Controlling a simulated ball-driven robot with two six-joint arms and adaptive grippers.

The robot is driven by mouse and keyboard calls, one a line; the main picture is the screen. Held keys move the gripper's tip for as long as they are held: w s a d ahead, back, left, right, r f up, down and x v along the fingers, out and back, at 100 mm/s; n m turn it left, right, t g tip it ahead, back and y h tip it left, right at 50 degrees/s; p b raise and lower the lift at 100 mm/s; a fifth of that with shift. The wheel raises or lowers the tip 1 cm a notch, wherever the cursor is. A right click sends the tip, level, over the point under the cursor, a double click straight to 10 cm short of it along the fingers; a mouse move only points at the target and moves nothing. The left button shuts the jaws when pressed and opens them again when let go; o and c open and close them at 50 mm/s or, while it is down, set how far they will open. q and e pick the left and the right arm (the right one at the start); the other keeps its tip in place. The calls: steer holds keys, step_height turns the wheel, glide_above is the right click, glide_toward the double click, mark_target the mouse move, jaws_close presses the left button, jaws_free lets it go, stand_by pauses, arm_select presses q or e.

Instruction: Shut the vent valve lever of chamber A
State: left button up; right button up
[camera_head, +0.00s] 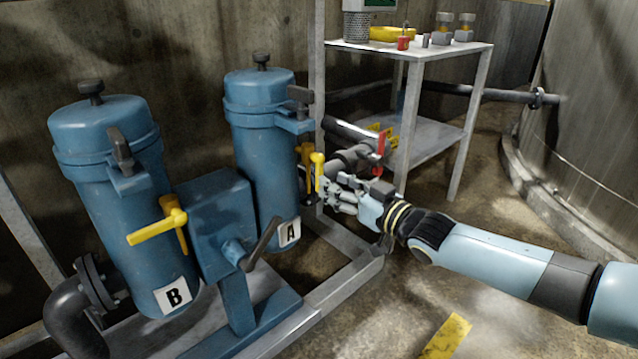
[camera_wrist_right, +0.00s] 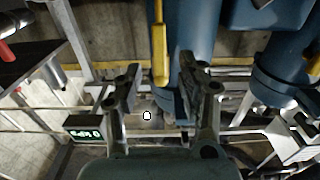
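Chamber A (camera_head: 262,165) is a blue upright cylinder with a white label "A". Its yellow vent valve lever (camera_head: 318,172) is at the chamber's right side, its handle pointing down. In the right wrist view the yellow lever (camera_wrist_right: 160,45) comes down from the top between the two fingers. My right gripper (camera_head: 325,184) is at the lever, with its fingers apart in the wrist view (camera_wrist_right: 158,82). I see gaps on both sides of the lever there; contact cannot be made out. My left gripper is not in view.
Chamber B (camera_head: 115,200) stands left, with a yellow lever (camera_head: 157,228) held out sideways. A blue box with a dark crank handle (camera_head: 262,243) stands between the chambers. A red-handled valve (camera_head: 380,150) is just behind my gripper. A metal shelf (camera_head: 440,58) stands behind.

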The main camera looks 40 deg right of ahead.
mark_target(319, 175)
steer(key=w, duration=0.2)
steer(key=w+b, duration=0.1)
steer(key=w, duration=0.2)
steer(key=shift+w+a, duration=0.2)
steer(key=shift+w, duration=0.15)
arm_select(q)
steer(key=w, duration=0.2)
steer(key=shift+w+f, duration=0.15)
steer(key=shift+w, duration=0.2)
arm_select(e)
jaws_close()
steer(key=shift+f, duration=0.1)
